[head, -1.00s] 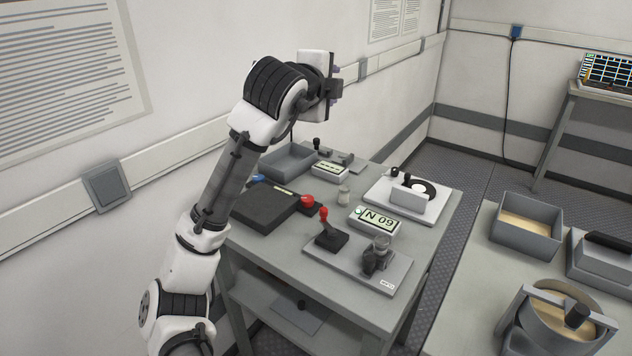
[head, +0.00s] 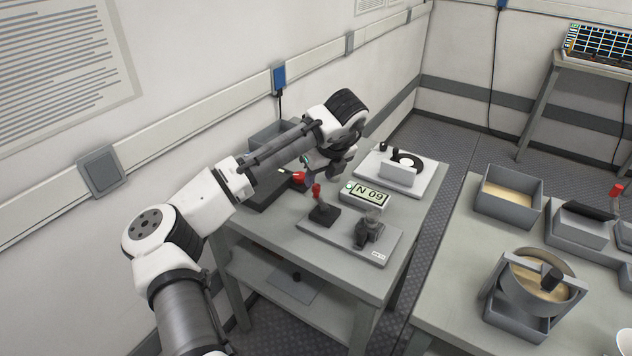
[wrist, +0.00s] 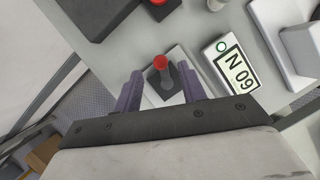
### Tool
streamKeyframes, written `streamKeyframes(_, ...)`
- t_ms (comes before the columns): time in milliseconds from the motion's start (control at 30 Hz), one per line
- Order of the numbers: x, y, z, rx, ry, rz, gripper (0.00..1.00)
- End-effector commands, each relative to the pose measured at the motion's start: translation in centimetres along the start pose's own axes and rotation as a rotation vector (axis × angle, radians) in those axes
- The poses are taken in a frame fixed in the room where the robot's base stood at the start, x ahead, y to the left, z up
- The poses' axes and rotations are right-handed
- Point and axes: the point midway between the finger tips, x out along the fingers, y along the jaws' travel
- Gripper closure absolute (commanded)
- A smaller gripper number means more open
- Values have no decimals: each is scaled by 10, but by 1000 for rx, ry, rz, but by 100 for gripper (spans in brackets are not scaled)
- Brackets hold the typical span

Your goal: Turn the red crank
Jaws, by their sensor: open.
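The red crank (head: 316,190) is an upright lever with a red knob on a black base, fixed to a grey plate (head: 330,235) on the near table. In the wrist view the red knob (wrist: 160,62) lies in line with the gap between the two purple fingers. My gripper (wrist: 160,73) is open and empty, and points down towards the lever. In the head view my gripper (head: 318,165) hangs behind and above the lever. Whether the fingers touch the knob cannot be told.
A second red knob (head: 298,177) sits on a black box, partly hidden by my arm. A sign marked N 09 (head: 366,194), a dark clamp (head: 367,234) and a white-based device (head: 400,172) stand close by. A second table (head: 450,280) with grey trays stands at right.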

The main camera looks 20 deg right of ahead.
Motion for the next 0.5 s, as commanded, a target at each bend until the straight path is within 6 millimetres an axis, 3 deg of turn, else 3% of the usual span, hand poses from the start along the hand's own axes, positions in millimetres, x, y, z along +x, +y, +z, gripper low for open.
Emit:
streamKeyframes(200, 36, 0, 0, -2, 1, 1, 59)
streamKeyframes(500, 53, 0, 0, -2, -1, -2, 59)
